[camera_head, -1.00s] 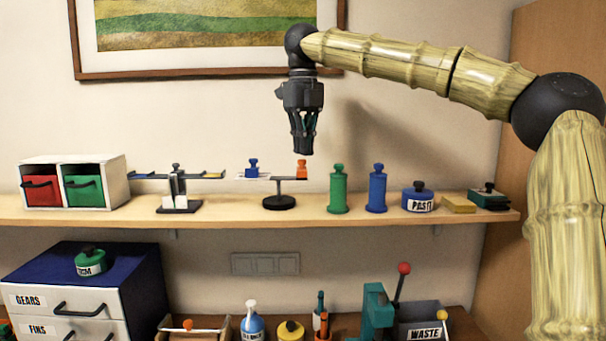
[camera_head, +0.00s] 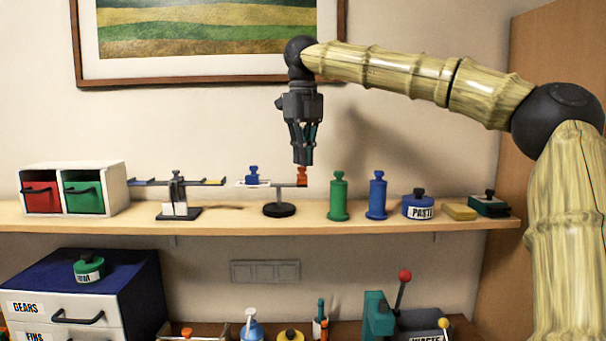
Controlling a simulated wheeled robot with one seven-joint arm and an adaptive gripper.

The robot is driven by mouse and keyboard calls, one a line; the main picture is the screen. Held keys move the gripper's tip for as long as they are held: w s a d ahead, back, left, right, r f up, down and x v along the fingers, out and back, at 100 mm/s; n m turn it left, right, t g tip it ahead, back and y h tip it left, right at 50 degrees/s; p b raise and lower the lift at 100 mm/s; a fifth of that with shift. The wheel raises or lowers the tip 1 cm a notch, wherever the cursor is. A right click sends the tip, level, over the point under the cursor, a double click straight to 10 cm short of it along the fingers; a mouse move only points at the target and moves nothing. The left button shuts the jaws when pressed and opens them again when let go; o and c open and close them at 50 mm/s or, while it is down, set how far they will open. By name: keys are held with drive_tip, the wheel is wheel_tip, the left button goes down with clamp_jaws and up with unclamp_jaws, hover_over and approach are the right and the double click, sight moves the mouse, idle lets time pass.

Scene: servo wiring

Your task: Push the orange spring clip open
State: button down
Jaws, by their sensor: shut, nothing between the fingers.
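A small orange piece (camera_head: 302,177) sits on the right end of a thin bar on a round black stand (camera_head: 279,210), on the shelf. No clip jaws can be made out on it, so I cannot tell whether it is the spring clip. My gripper (camera_head: 303,161) points straight down just above it, with its fingers shut and empty. The fingertips are at the top of the orange piece; I cannot tell whether they touch it. A blue knobbed piece (camera_head: 253,176) sits on the bar's left end.
The shelf (camera_head: 350,223) also holds a second black balance-like stand (camera_head: 178,197) to the left, green (camera_head: 338,197) and blue (camera_head: 377,196) knobbed cylinders to the right, and a PASTE pot (camera_head: 418,207). Red and green drawers stand far left. Below are a WASTE bin and a red-knobbed lever.

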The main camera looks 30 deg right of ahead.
sight(302, 174)
drive_tip(key=shift+f+b, duration=0.55)
drive_tip(key=shift+f, duration=1.15)
idle(0.5)
